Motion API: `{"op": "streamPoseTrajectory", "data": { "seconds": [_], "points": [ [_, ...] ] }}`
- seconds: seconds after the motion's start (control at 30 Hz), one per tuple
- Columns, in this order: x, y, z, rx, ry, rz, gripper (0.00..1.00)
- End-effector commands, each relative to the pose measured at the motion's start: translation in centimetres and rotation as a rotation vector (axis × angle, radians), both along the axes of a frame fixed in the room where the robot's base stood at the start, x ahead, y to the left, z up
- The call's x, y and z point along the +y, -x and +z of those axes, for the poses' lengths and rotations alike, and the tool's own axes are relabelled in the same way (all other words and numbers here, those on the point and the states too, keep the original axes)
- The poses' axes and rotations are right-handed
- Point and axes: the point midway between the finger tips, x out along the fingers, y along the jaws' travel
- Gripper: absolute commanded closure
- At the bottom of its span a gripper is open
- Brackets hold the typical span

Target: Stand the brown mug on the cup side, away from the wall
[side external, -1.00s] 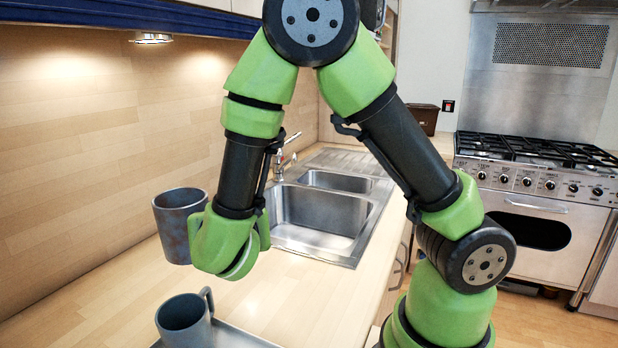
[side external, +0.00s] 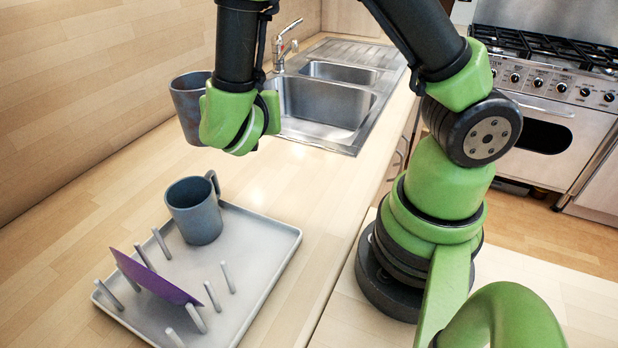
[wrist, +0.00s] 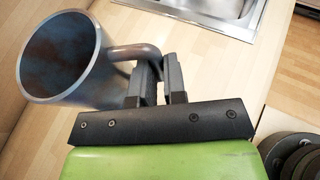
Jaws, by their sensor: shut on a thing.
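A mottled blue-grey mug with brownish patches (side external: 188,105) hangs above the counter near the wooden wall. It also fills the left of the wrist view (wrist: 60,58), with its opening and dark inside showing. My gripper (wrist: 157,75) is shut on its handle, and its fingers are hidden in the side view. The drying tray (side external: 262,242) lies on the counter, nearer the camera. A plainer grey-blue mug (side external: 197,212) stands upright on the peg-free far part of the tray, toward its wall side. Bare tray shows to its right.
A purple plate (side external: 152,277) leans between several pegs on the near part of the tray. A sink (side external: 318,105) with a tap (side external: 283,45) lies behind my gripper. Clear counter lies between the tray and the wall.

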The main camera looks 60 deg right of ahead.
Motion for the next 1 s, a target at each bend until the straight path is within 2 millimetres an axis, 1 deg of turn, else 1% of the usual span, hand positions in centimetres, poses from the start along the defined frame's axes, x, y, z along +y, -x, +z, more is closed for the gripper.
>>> {"op": "streamPoseTrajectory", "data": {
  "seconds": [0.03, 0.07, 0.1, 0.17, 0.23, 0.3, 0.4, 0.5, 0.6, 0.87, 0.93, 1.0],
  "points": [
    [-1.3, 1.0, -0.9, 0.009, 0.004, -0.082, 1.00],
    [-2.1, 1.8, -1.5, 0.010, 0.005, -0.141, 1.00],
    [-3.2, 3.0, -2.3, 0.010, 0.006, -0.228, 1.00],
    [-4.7, 5.0, -3.3, 0.009, 0.005, -0.369, 1.00],
    [-6.1, 7.4, -4.3, 0.008, 0.003, -0.530, 1.00],
    [-7.2, 9.8, -5.0, 0.006, 0.001, -0.678, 1.00],
    [-8.0, 12.5, -5.6, 0.005, -0.002, -0.844, 1.00],
    [-8.3, 14.0, -5.9, 0.002, -0.005, -0.943, 1.00],
    [-8.3, 14.6, -6.0, 0.000, -0.005, -0.979, 1.00],
    [-8.3, 14.6, -6.1, 0.001, -0.006, -0.977, 1.00],
    [-8.3, 14.6, -6.6, 0.003, -0.006, -0.976, 1.00],
    [-8.3, 14.6, -7.5, 0.006, -0.004, -0.974, 1.00]
  ]
}}
